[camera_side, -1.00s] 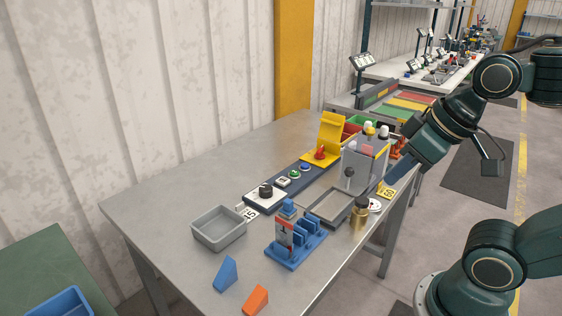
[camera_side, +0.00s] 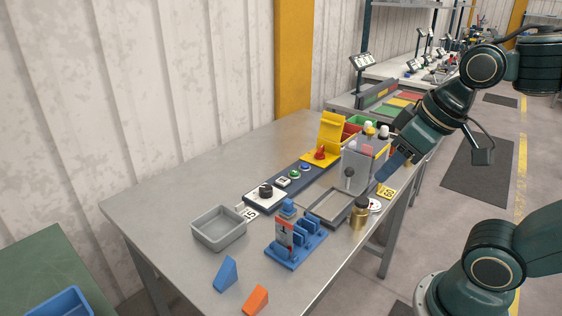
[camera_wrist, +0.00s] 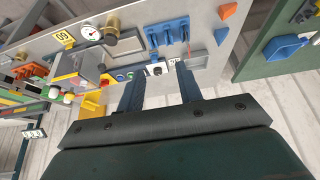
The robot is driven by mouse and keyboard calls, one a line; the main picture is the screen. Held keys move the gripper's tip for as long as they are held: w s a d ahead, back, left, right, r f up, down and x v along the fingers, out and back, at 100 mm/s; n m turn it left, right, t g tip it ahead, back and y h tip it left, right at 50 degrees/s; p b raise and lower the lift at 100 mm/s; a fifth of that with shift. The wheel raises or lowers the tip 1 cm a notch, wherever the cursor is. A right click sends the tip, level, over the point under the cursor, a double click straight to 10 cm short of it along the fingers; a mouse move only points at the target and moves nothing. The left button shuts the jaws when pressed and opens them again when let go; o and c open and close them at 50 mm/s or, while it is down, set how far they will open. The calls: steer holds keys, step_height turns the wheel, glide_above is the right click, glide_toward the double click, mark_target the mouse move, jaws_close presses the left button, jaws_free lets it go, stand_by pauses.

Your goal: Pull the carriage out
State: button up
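A grey metal frame with an open rectangular bed (camera_side: 330,206) lies on the table in the side view. At its far end stands a grey upright panel (camera_side: 362,167) with a dark round knob (camera_side: 349,173) on its near face. I cannot tell for certain which part is the carriage. My gripper (camera_side: 383,174) is to the right of the panel, pointing down and left, and appears apart from it. In the wrist view my gripper's two fingers (camera_wrist: 160,80) are spread with nothing between them.
A brass cylinder (camera_side: 358,215) and a gauge (camera_side: 374,205) stand close by the frame. A yellow cover (camera_side: 330,128) and button strip (camera_side: 292,182) lie behind. A blue rack (camera_side: 296,245), grey bin (camera_side: 218,229) and blue and orange wedges are nearer. The table's left is clear.

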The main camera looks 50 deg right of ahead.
steer(key=w+d+r+g+h, duration=0.1)
steer(key=w+d+g, duration=0.1)
steer(key=w+d, duration=0.4)
steer(key=m+g+h, duration=0.1)
steer(key=m+g, duration=0.1)
steer(key=g, duration=0.2)
glide_above(349, 168)
steer(key=a, duration=0.2)
step_height(349, 168, down, 8)
steer(key=shift+w+f, duration=0.1)
steer(key=shift+w, duration=0.2)
steer(key=f, duration=0.4)
steer(key=d+f, duration=0.1)
steer(key=f, duration=0.4)
steer(key=d+f, duration=0.1)
steer(key=f, duration=0.3)
steer(key=shift+s+d+f, duration=0.2)
steer(key=shift+s+f, duration=0.05)
steer(key=shift+c, duration=0.5)
jaws_close()
